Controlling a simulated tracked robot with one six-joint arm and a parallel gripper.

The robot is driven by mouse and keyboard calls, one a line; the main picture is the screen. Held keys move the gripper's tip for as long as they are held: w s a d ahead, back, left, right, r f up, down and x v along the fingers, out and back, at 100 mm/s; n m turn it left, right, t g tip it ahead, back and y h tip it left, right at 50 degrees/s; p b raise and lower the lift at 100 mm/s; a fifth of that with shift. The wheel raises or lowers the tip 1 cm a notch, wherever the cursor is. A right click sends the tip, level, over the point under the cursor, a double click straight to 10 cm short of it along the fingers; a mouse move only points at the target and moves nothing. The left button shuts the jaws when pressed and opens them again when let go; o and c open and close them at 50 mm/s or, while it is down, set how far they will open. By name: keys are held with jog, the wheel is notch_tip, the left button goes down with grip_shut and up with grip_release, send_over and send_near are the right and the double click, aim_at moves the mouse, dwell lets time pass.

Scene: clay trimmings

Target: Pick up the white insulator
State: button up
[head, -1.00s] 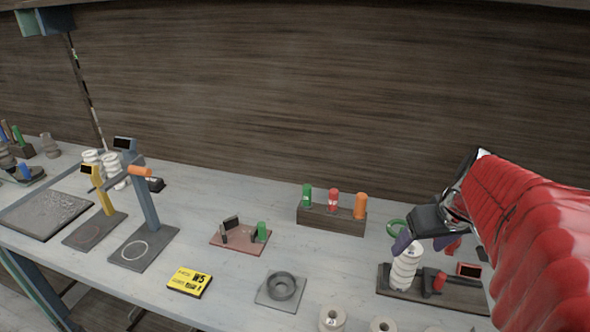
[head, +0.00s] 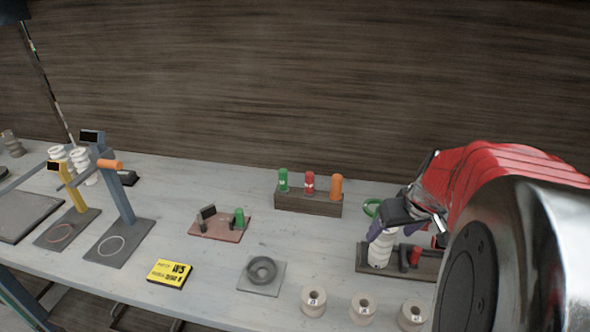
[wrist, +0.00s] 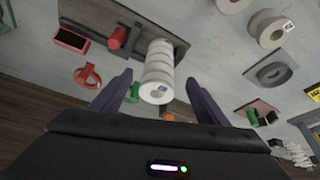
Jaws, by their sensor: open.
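The white insulator (head: 380,250) is a ribbed white cylinder standing upright at the left end of a dark fixture base (head: 399,266). In the wrist view the insulator (wrist: 158,72) lies ahead of the space between my two purple fingers, with a small label on its end. My gripper (head: 382,230) is at the top of the insulator in the head view. In the wrist view my gripper (wrist: 160,88) is open, one finger to each side of the insulator. I cannot tell whether either finger touches it. My gripper partly hides the insulator's top in the head view.
A red clamp (head: 411,256) stands on the same base, right of the insulator. A green ring (head: 371,207) lies behind. Cream spools (head: 314,300) stand in front. A dark block (head: 308,202) holds green, red and orange cylinders. Bare tabletop lies left of the base.

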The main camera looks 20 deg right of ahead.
jog(key=shift+x, duration=1.15)
jog(key=shift+w+x, duration=0.15)
jog(key=shift+x, duration=1.15)
jog(key=shift+w+x, duration=0.1)
jog(key=shift+x, duration=1.2)
jog(key=shift+d+r, duration=0.15)
jog(key=shift+d, duration=0.05)
jog(key=c, duration=1.6)
jog(key=shift+r, duration=0.1)
notch_tip(320, 180, up, 10)
